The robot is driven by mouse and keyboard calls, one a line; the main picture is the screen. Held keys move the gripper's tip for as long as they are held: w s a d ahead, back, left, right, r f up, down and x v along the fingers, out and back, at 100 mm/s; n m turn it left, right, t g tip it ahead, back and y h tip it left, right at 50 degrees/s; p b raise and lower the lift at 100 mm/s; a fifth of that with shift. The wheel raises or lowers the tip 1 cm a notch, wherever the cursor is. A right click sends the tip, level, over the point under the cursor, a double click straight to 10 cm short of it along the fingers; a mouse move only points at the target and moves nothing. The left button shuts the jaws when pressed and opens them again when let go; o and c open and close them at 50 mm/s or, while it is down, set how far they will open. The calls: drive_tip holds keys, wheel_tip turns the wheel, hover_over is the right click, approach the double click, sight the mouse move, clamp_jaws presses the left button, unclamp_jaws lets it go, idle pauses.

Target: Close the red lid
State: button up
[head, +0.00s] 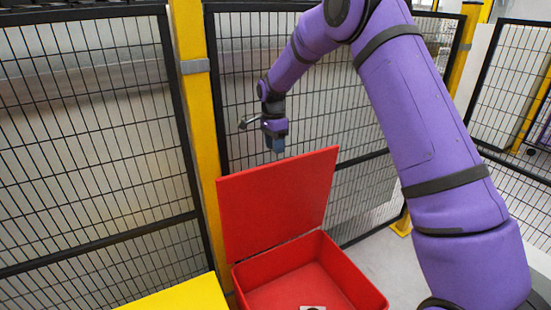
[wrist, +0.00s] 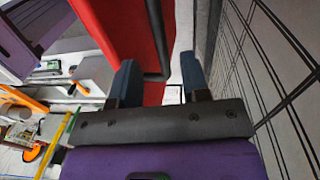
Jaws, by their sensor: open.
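The red lid (head: 278,200) stands raised and open, leaning up from the back edge of the red box (head: 375,298) in the head view. The box is open at the top, and a small dark and white item (head: 312,307) shows inside at the picture's lower edge. My gripper (head: 275,147) is open above and behind the lid's top edge, near the fence. In the wrist view, the lid (wrist: 115,25) lies ahead of my gripper (wrist: 158,80), with its dark edge between the two blue fingers. I cannot tell whether they touch it.
A black mesh fence (head: 90,140) with yellow posts (head: 197,100) stands close behind the box; it also shows at the right in the wrist view (wrist: 275,60). A yellow surface (head: 180,293) lies left of the box. Grey floor (head: 385,252) is clear to its right.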

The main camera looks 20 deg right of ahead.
drive_tip(key=shift+s+d+f, duration=0.1)
drive_tip(key=shift+s+f, duration=0.05)
drive_tip(key=shift+f, duration=1.05)
drive_tip(key=shift+s+f, duration=0.15)
drive_tip(key=shift+f, duration=1.05)
clamp_jaws()
